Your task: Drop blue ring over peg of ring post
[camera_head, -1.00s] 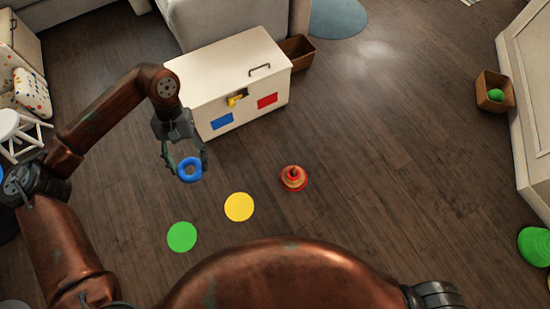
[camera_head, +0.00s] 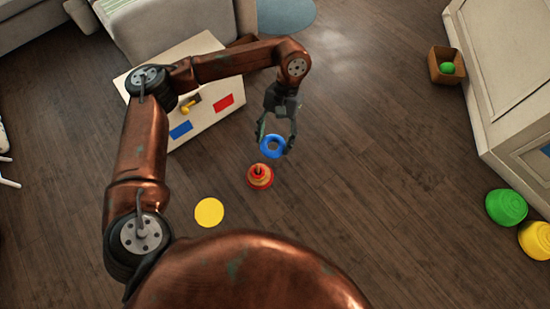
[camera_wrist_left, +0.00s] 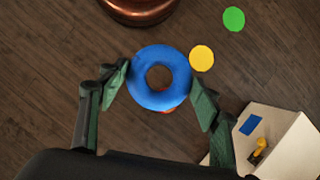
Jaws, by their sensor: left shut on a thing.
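My left gripper (camera_head: 273,145) is shut on the blue ring (camera_head: 273,155) and holds it flat in the air by its outer sides. In the head view the ring shows just beyond and slightly right of the ring post (camera_head: 260,178), which has red and orange rings and a dark peg tip. In the left wrist view the blue ring (camera_wrist_left: 160,78) sits between the two green fingertips (camera_wrist_left: 160,75). Only a sliver of the red post (camera_wrist_left: 167,110) shows past its lower edge; bare floor shows through the hole. My right gripper is not in view.
A cream chest (camera_head: 205,105) with blue and red patches stands behind my arm. A yellow disc (camera_head: 209,212) lies on the floor near the post. A brown box with a green ball (camera_head: 447,68) and green and yellow domes (camera_head: 506,207) are at the right. The floor right of the post is clear.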

